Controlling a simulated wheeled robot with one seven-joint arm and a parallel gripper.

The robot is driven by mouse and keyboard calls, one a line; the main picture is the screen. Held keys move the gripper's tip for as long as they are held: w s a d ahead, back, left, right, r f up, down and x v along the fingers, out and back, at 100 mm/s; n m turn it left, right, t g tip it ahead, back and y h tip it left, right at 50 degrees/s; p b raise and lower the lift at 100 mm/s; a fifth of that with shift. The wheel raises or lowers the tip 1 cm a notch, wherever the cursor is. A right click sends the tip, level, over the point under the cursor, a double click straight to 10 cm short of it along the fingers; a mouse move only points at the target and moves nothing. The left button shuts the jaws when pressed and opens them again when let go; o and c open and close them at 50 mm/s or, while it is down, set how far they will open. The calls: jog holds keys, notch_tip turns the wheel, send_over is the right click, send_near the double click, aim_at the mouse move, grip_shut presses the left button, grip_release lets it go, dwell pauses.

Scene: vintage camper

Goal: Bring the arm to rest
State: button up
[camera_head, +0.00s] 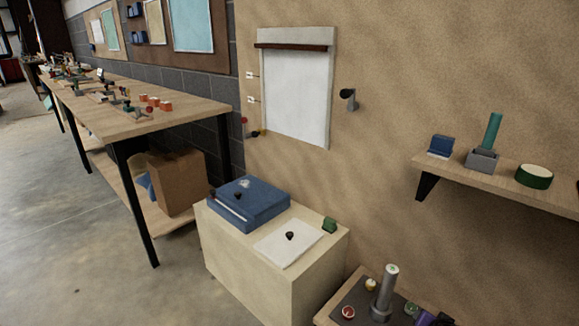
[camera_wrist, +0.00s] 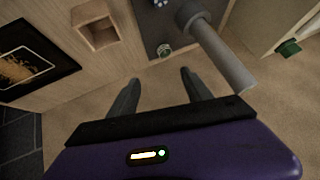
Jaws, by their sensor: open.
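My gripper (camera_wrist: 160,77) shows in the wrist view with its two dark fingers apart and nothing between them. Its purple and black body also shows at the bottom edge of the head view (camera_head: 432,319), beside a low wooden stand (camera_head: 326,318). A grey post (camera_head: 384,293) stands upright on the dark mat of that stand. In the wrist view the post (camera_wrist: 222,55) lies beyond and to the right of the fingers, apart from them. Most of my arm is out of view.
Small round pieces, one red-topped (camera_head: 348,313), sit around the post. A wall shelf (camera_head: 515,184) juts out at right. A long workbench (camera_head: 170,118) runs along the left.

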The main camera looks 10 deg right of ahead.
jog(key=s+a+r+n+t+y, duration=0.1)
jog(key=s+a+r+n+t, duration=0.2)
jog(key=s+a+r, duration=0.75)
jog(key=s+a+r+n+t+y, duration=0.1)
jog(key=s+a+r+n+t, duration=0.4)
jog(key=s, duration=0.8)
jog(key=s+a+r+n+t+y, duration=0.1)
jog(key=s+a+r+n+y, duration=0.1)
jog(key=s+a+r, duration=0.85)
jog(key=s+a+f+g, duration=0.2)
jog(key=s+f, duration=0.1)
jog(key=s, duration=0.4)
notch_tip(320, 180, up, 16)
jog(key=p, duration=1.5)
jog(key=shift+d+p, duration=0.15)
jog(key=shift+p, duration=0.25)
jog(key=shift+w+t, duration=0.1)
jog(key=shift+t, duration=0.2)
